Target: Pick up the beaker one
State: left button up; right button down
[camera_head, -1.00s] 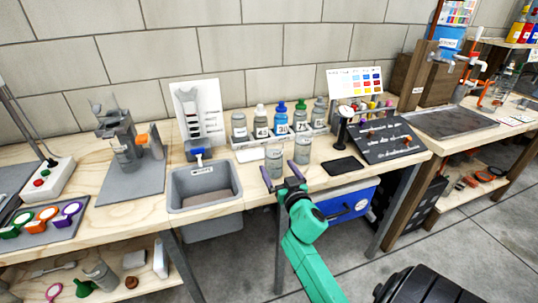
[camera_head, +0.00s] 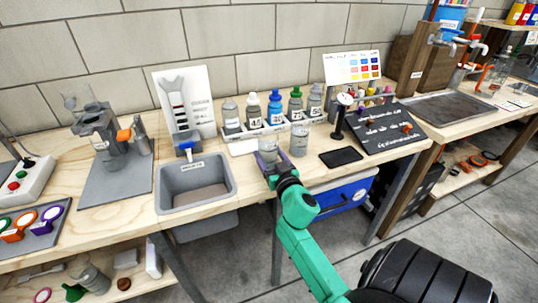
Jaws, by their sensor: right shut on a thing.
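Two clear grey beakers stand near the front edge of the wooden bench, in front of the bottle rack. The right beaker (camera_head: 299,138) stands upright just to the right, apart from the fingers. My left gripper is not in view.
A white rack (camera_head: 242,147) of several bottles stands right behind. A grey sink (camera_head: 195,184) lies to the left. A black pad (camera_head: 341,156), a stand (camera_head: 340,115) and a dark sloped board (camera_head: 384,128) are to the right. The bench front edge is close.

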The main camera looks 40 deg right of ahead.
jog(key=shift+f, duration=0.2)
jog(key=shift+w+d+r+p, duration=0.1)
jog(key=shift+r+p, duration=0.4)
jog(key=shift+r, duration=0.3)
notch_tip(320, 180, up, 18)
jog(key=p, duration=0.5)
jog(key=shift+r+p, duration=0.15)
jog(key=shift+p, duration=0.25)
